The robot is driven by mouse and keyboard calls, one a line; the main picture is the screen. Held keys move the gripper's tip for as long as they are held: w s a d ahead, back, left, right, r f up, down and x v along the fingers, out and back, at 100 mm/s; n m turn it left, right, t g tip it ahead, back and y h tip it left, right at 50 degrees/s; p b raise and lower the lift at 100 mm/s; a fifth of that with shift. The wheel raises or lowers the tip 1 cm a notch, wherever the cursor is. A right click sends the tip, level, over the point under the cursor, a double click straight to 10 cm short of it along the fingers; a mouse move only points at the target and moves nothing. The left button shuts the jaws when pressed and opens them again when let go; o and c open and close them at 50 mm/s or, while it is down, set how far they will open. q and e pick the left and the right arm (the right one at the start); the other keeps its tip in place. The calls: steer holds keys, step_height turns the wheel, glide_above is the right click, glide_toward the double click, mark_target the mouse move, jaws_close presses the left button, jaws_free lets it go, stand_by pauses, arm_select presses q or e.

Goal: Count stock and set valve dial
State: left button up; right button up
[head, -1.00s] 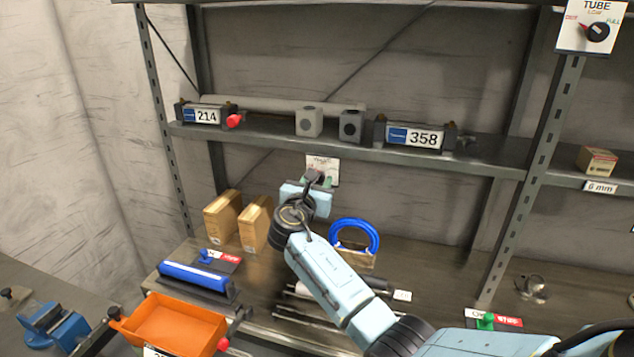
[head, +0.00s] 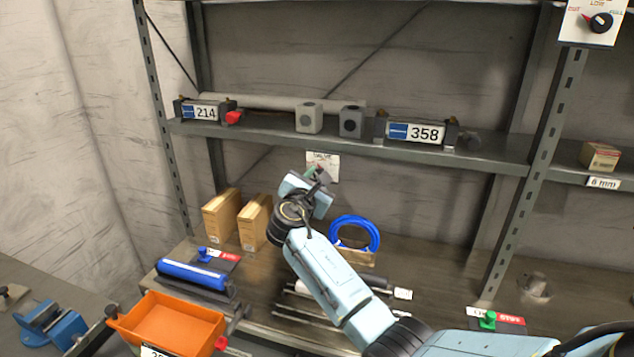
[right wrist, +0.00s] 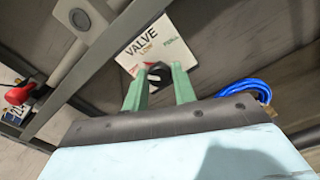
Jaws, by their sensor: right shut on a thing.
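The white valve panel (head: 324,161) is on the wall behind the lower shelf, partly hidden in the head view by my right gripper (head: 318,175). In the right wrist view the panel (right wrist: 160,37) reads "VALVE" and "LOW". Its dark dial knob (right wrist: 156,72) sits between the green fingers of my right gripper (right wrist: 159,82), which is shut on it. Two brown boxes (head: 221,216) stand on the lower shelf. Number plates read 214 (head: 206,113) and 358 (head: 424,133) on the upper shelf. My left gripper is not in view.
A second dial panel (head: 590,33) is on the post at upper right. A blue hose coil (head: 355,233) stands near my right arm. An orange bin (head: 168,324) and blue roller (head: 191,275) are at lower left. Two grey blocks (head: 309,118) stand on the upper shelf.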

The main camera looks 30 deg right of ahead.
steer(key=shift+f+m+b, duration=0.1)
steer(key=shift+m+b, duration=7)
steer(key=shift+m, duration=2.8)
steer(key=o, duration=1)
steer(key=v, duration=1.3)
steer(key=shift+s+a+b, duration=0.15)
steer(key=shift+s+b, duration=0.05)
steer(key=shift+b, duration=0.2)
